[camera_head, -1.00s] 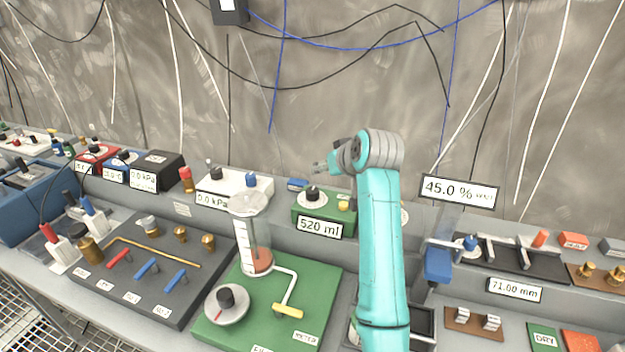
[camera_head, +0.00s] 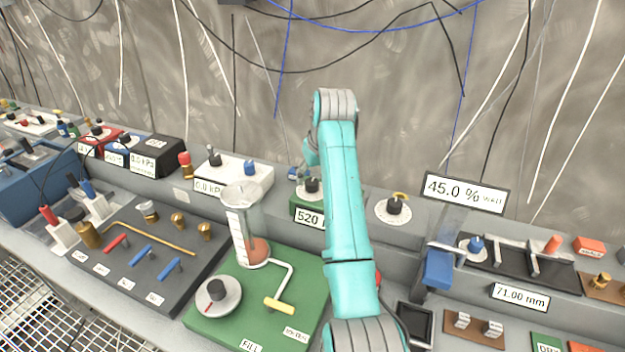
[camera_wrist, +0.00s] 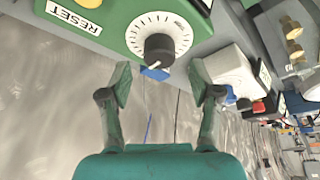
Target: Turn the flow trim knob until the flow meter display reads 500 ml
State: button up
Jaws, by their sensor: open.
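The flow meter display (camera_head: 308,217) is on the front of a green box (camera_head: 299,204). It reads "520", with its right end hidden behind my arm. A black knob (camera_head: 311,186) on the box's top, apparently the flow trim knob, has no readable name. In the wrist view the knob (camera_wrist: 158,48) sits on a white dial with tick marks, beyond the fingertips. My gripper (camera_wrist: 160,77) is open and empty, its two fingers spread either side of the knob in the picture, apart from it. In the head view my arm hides most of the gripper.
A yellow button (camera_wrist: 88,3) with a RESET label (camera_wrist: 73,17) is on the same green box. A white box (camera_head: 233,175) stands to its left, a round dial (camera_head: 395,207) to its right. A glass cylinder (camera_head: 246,225) stands in front on a green base (camera_head: 300,300).

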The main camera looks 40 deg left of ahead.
aim_at(313, 181)
jog(key=shift+x, duration=1.5)
jog(key=c, duration=1.1)
jog(key=shift+c, duration=0.2)
jog(key=shift+d+n, duration=0.1)
jog(key=shift+n, duration=0.2)
jog(key=n+g, duration=0.1)
jog(key=n, duration=0.1)
jog(key=n+g, duration=0.1)
jog(key=n, duration=0.1)
jog(key=shift+w+n+y, duration=0.15)
jog(key=shift+n+y, duration=0.15)
jog(key=shift+y, duration=0.1)
jog(key=n+g, duration=0.2)
jog(key=n, duration=0.4)
jog(key=shift+w, duration=0.1)
jog(key=shift+n+g+h, duration=0.3)
